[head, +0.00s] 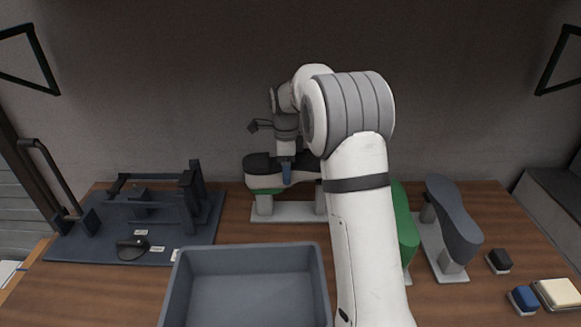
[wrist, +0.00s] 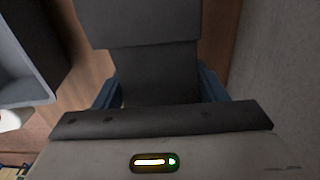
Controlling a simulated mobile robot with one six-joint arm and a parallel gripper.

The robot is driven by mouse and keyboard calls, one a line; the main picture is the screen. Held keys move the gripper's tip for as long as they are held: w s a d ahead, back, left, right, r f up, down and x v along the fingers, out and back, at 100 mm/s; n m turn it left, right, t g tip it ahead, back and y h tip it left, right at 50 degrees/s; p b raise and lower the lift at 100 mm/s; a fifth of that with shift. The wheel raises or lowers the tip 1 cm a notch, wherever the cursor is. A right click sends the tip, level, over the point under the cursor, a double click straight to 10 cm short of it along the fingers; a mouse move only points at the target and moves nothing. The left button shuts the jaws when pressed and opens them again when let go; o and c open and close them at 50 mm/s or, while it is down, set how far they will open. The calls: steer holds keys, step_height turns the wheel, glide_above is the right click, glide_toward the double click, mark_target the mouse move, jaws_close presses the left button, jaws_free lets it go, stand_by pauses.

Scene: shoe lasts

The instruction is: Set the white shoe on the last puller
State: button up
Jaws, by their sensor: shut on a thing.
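The white shoe (head: 252,179), with a black surface on top, sits over a stand (head: 268,213) at the back middle of the table. A bit of green shows beneath it. My gripper (head: 287,174) comes down from above and its blue fingers are shut on the shoe. In the wrist view a dark grey piece (wrist: 150,75) fills the space between the blue fingers (wrist: 160,88). The last puller (head: 150,208), a dark frame on a blue-grey base plate, stands at the left. The shoe's right end is partly hidden by my arm.
A grey open bin (head: 250,252) stands at the front middle, its visible floor bare. Right of my arm are a green last (head: 406,225) and a grey last (head: 457,217) on stands. Small blocks (head: 498,261) lie at the right edge. A wall rises behind.

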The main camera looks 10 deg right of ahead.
steer(key=shift+w+r+p, duration=0.15)
steer(key=shift+r+p, duration=1.3)
steer(key=shift+r, duration=0.7)
steer(key=shift+r+p, duration=2.6)
steer(key=shift+r, duration=1)
steer(key=shift+r+g+p, duration=0.1)
steer(key=shift+g+p, duration=0.4)
steer(key=shift+p, duration=1.25)
steer(key=shift+a, duration=0.1)
